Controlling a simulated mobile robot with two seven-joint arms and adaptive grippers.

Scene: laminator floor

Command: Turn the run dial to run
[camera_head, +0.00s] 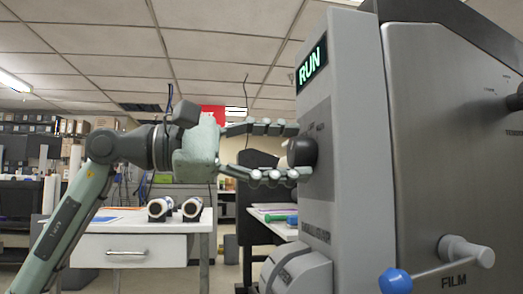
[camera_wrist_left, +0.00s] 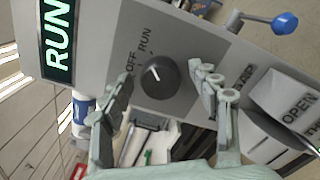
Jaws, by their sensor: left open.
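The run dial (camera_head: 302,152) is a dark round knob on the grey panel of the machine. In the left wrist view the dial (camera_wrist_left: 160,82) has a white mark pointing up and slightly left, towards the printed RUN label. The OFF label is to the left of RUN. The display (camera_head: 312,63) is lit green and reads RUN; it also shows in the left wrist view (camera_wrist_left: 57,40). My left gripper (camera_head: 302,150) is open, one finger above and one below the dial. In the wrist view its fingertips (camera_wrist_left: 163,75) flank the dial with small gaps. My right gripper is not seen.
A blue-tipped crank handle (camera_head: 395,281) marked FILM sticks out at the machine's lower right. A white table (camera_head: 140,225) with two rolls (camera_head: 160,208) stands behind my left arm. A rounded grey housing (camera_head: 297,272) juts out below the dial panel.

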